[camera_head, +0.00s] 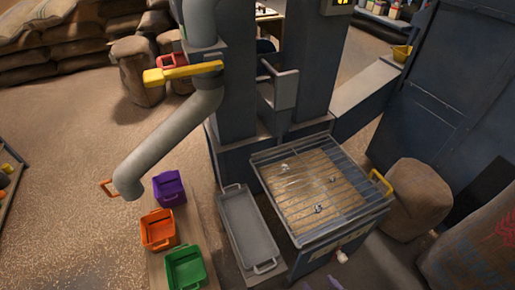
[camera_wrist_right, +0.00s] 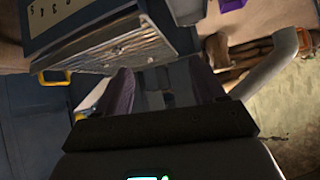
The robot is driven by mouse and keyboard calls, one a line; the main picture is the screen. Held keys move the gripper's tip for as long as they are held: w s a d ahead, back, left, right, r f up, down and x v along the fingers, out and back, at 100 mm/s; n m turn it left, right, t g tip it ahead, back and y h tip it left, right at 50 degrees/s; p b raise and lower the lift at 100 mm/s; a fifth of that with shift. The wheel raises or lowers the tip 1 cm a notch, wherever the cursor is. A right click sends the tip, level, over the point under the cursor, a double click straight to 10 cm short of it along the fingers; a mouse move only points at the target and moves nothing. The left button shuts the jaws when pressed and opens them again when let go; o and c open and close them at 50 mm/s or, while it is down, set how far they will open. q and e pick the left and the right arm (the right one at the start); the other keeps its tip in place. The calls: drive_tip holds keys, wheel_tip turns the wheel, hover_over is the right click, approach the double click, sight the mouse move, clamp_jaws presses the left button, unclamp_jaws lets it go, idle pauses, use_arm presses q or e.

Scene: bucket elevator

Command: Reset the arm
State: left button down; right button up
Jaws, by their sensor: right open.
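My right gripper (camera_head: 322,285) barely shows at the bottom edge of the head view, in front of the grated hopper (camera_head: 310,190). In the right wrist view its two purple fingers (camera_wrist_right: 162,85) stand apart with nothing between them. The hopper, with a yellow handle, shows tilted above the fingers in that view (camera_wrist_right: 120,45). My left gripper is in neither view.
A grey spout pipe (camera_head: 170,135) with a yellow lever (camera_head: 183,74) slants down over the floor. Purple (camera_head: 169,188), orange (camera_head: 158,230) and green (camera_head: 185,268) bins stand below. A grey tray (camera_head: 248,232) lies beside the hopper. A sack (camera_head: 415,198) stands right.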

drive_tip(key=s+d+r+g+h, duration=0.25)
drive_tip(key=s+g, duration=0.35)
drive_tip(key=s, duration=0.3)
wheel_tip(320, 180, up, 37)
drive_tip(key=p, duration=3.8)
drive_tip(key=shift+s+d, duration=0.25)
drive_tip(key=shift+d, duration=0.05)
drive_tip(key=shift+y, duration=0.25)
idle(1.2)
